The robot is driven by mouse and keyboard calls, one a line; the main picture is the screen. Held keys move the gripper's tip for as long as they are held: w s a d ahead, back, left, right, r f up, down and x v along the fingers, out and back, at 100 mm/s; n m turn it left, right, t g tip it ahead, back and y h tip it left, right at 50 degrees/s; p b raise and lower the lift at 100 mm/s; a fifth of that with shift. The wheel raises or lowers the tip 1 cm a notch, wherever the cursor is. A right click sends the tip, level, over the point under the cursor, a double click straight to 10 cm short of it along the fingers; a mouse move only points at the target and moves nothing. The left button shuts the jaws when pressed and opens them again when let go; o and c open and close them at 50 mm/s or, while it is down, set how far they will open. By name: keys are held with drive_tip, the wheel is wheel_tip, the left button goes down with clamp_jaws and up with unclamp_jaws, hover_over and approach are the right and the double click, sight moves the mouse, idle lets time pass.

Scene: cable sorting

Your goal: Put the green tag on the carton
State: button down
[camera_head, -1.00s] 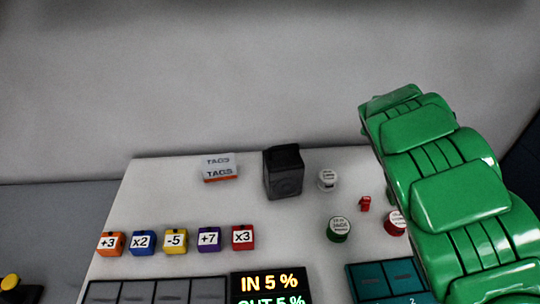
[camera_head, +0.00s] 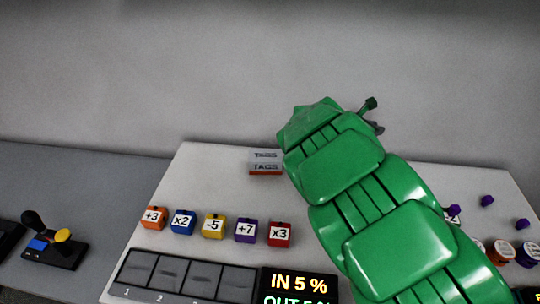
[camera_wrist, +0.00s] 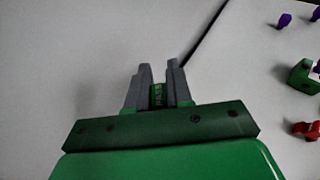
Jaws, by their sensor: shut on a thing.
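My gripper (camera_wrist: 158,78) is shut on a small green tag (camera_wrist: 156,95) with dark lettering, which shows between its grey fingers in the wrist view. In the head view my gripper (camera_head: 372,116) shows as small dark parts beyond the far end of my green arm, and the tag cannot be made out there. A low white and orange box marked TAGS (camera_head: 265,162) stands at the back of the white table, left of my arm. I cannot identify the carton for sure in the current views.
Several numbered cubes, including a red one (camera_head: 279,233), stand in a row in front of the TAGS box. A grey tray (camera_head: 185,275) and a display (camera_head: 298,285) are at the front. Small purple pieces (camera_head: 487,201) lie at right. A green block (camera_wrist: 303,77) shows in the wrist view.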

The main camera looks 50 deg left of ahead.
drive_tip(key=s+a+n+y, duration=0.3)
drive_tip(key=s+a+y, duration=0.1)
drive_tip(key=s+a, duration=0.85)
drive_tip(key=n+y, duration=0.3)
hover_over(268, 153)
drive_tip(key=shift+g, duration=0.4)
drive_tip(key=shift+w+a+f, duration=0.1)
drive_tip(key=shift+f, duration=1.85)
drive_tip(key=shift+w+a+f, duration=0.1)
drive_tip(key=shift+f, duration=1.8)
drive_tip(key=c, duration=1)
unclamp_jaws()
drive_tip(key=shift+f, duration=0.1)
drive_tip(key=shift+s+r, duration=0.2)
drive_tip(key=shift+r, duration=0.05)
drive_tip(key=shift+v, duration=3.5)
